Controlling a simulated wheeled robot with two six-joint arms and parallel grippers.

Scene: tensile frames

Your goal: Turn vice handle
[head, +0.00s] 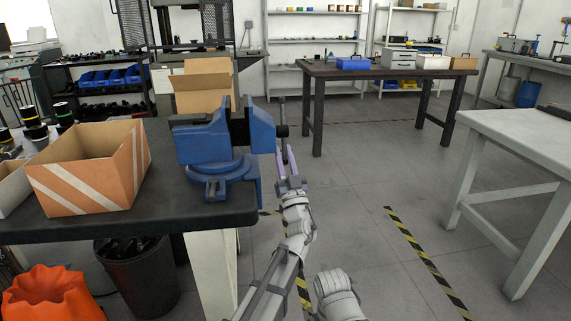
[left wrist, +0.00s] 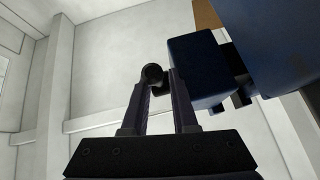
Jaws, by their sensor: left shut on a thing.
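The blue bench vice (head: 208,145) is mounted at the right end of a dark workbench (head: 130,222). Its dark handle (head: 282,112) stands roughly upright at the vice's right end. My left gripper (head: 285,150) reaches up from below and is closed on the lower part of the handle. In the left wrist view, the handle's round end (left wrist: 153,74) sits between the two dark fingers (left wrist: 163,88). The blue vice body (left wrist: 197,70) is just to the right of the fingers there. My right gripper is not in view.
An orange striped cardboard box (head: 92,170) stands left of the vice, and an open carton (head: 203,85) stands behind it. A black bin (head: 140,275) is under the bench. The floor right of the vice is free up to a pale table (head: 520,135).

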